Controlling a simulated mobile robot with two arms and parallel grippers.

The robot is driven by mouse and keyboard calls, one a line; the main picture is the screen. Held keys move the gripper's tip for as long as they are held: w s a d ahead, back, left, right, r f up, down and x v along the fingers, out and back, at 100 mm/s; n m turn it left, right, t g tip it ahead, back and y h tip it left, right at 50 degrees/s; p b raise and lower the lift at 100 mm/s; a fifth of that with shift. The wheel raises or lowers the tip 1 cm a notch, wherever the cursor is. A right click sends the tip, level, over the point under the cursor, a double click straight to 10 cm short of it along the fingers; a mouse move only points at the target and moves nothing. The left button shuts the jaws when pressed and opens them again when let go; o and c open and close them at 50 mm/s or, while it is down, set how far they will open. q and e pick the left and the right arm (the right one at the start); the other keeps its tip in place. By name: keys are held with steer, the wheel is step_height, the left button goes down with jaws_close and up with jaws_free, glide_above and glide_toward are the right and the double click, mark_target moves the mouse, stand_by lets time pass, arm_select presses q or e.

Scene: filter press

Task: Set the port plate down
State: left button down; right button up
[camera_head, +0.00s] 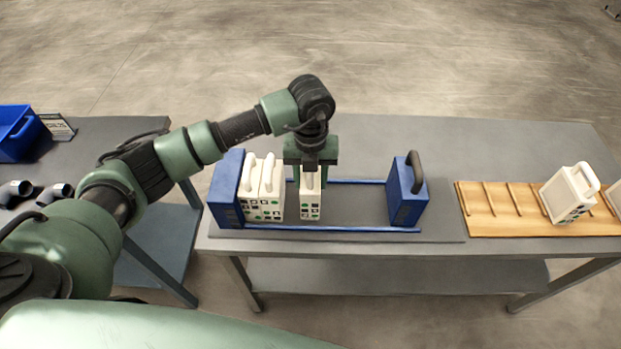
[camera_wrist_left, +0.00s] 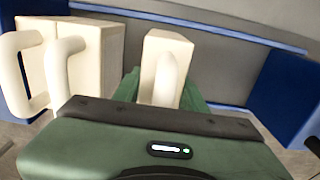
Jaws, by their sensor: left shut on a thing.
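My left gripper (camera_head: 311,172) points down over the filter press and is shut on a cream port plate (camera_head: 309,204) by its handle. The plate is upright between the two blue rails (camera_head: 350,229), a little right of two other cream plates (camera_head: 264,205), with a gap between them. I cannot tell whether it rests on the rails. In the left wrist view the held plate (camera_wrist_left: 165,62) stands in front of my gripper, which hides its lower part. My right gripper is not in view.
A blue end block (camera_head: 227,190) stands at the press's left end and a blue block with a dark handle (camera_head: 408,190) at its right. Between the held plate and the right block the rails are clear. A wooden rack (camera_head: 490,215) holds more cream plates.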

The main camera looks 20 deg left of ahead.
arm_select(q)
steer(key=shift+f, duration=0.55)
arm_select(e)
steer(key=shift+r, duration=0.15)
arm_select(q)
steer(key=shift+f, duration=0.25)
steer(key=c, duration=0.8)
jaws_free()
steer(key=shift+r, duration=0.1)
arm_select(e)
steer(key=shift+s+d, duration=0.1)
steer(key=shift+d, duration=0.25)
